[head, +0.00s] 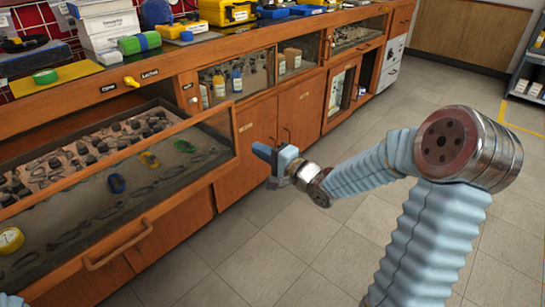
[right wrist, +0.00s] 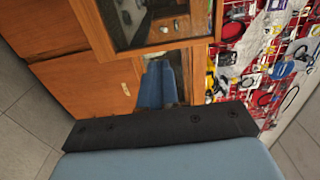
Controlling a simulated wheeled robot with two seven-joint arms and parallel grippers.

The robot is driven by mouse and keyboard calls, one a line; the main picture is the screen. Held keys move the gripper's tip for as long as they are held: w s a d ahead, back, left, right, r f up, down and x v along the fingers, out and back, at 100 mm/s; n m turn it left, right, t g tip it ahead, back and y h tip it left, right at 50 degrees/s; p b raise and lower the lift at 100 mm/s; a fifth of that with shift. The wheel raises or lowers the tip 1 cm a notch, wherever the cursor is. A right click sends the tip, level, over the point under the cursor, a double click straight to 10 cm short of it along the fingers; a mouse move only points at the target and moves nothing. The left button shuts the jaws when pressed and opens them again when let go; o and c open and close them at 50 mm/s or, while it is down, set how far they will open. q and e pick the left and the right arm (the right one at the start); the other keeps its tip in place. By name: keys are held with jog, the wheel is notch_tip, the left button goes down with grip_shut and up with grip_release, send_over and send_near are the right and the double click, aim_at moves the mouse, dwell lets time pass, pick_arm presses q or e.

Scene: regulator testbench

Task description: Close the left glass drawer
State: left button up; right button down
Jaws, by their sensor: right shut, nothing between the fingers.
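The left glass drawer (head: 170,185) is pulled out from the wooden workbench at the left of the head view. It has a wooden frame, a glass front and a wooden bar handle (head: 117,246) low on its front. Several small dark parts and a few coloured rings lie inside. My right gripper (head: 260,150) is shut and empty, to the right of the drawer's front corner and apart from it, before the cabinet doors. Its blue fingers show in the right wrist view (right wrist: 158,85), pointing toward the cabinet front. My left gripper is out of view; only a bit of light blue shows at the lower left edge.
Other glass-fronted compartments (head: 236,78) and wooden doors (head: 298,108) line the bench to the right. The tiled floor (head: 270,265) before the bench is clear. A shelf cart (head: 528,75) stands far right.

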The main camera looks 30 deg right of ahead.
aim_at(233, 135)
jog(key=x, duration=0.8)
jog(key=shift+f, duration=0.1)
jog(key=shift+w, duration=0.1)
